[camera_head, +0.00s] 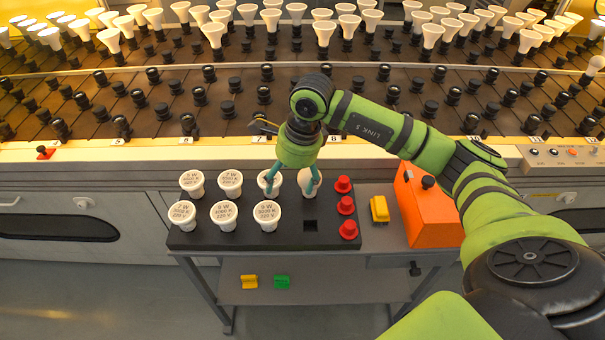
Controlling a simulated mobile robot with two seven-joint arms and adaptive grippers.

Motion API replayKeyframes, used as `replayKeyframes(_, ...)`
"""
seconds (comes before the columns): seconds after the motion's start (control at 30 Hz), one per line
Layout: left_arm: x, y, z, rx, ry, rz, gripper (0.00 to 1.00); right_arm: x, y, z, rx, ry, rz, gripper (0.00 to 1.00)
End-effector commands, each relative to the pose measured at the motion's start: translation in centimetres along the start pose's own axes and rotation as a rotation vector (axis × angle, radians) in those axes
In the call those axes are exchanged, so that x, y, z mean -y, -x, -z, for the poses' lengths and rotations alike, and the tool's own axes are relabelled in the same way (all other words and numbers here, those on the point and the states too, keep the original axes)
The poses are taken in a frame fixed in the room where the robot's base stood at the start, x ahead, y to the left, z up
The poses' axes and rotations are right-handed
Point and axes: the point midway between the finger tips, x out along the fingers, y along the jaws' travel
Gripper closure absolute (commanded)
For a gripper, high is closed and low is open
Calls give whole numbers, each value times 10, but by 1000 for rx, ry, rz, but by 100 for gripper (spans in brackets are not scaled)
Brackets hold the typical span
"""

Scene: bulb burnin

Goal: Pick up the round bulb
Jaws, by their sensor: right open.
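A white bulb with a rounder outline (306,186) stands at the right end of the back row of a black tray (275,239). The other bulbs in the tray are white with flat, printed tops, such as the front one (267,215). My right gripper (292,190) hangs over the back row with its two teal fingers spread. One finger overlaps the rounder bulb in the picture and the other overlaps the flat bulb (268,187) to its left. I cannot tell whether either finger touches. My left gripper is out of view.
A yellow block (379,209) and an orange box (425,210) stand to the right. Behind is a sloped rack (230,105) of sockets, with lit bulbs at its back.

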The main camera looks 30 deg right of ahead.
Motion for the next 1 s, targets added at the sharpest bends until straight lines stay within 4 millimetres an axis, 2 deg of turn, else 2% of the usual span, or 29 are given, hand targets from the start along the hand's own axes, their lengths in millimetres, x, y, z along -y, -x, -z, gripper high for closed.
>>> replayKeyframes(0.03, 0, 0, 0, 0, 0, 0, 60, 11, 8, 19, -76, -7, 28, 15)
replayKeyframes(0.1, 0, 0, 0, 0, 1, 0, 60, 19, 15, 37, -151, -14, 49, 15)
replayKeyframes(0.2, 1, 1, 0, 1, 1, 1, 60, 24, 17, 50, -204, -24, 60, 15)
replayKeyframes(0.43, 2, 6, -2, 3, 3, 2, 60, 26, -6, 56, -211, -24, 59, 15)
replayKeyframes(0.7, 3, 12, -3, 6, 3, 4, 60, 28, -43, 64, -207, -24, 59, 15)
replayKeyframes(0.97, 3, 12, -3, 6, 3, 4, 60, 29, -48, 65, -207, -23, 62, 15)
replayKeyframes(1.0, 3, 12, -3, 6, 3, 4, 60, 29, -48, 65, -207, -23, 62, 19)
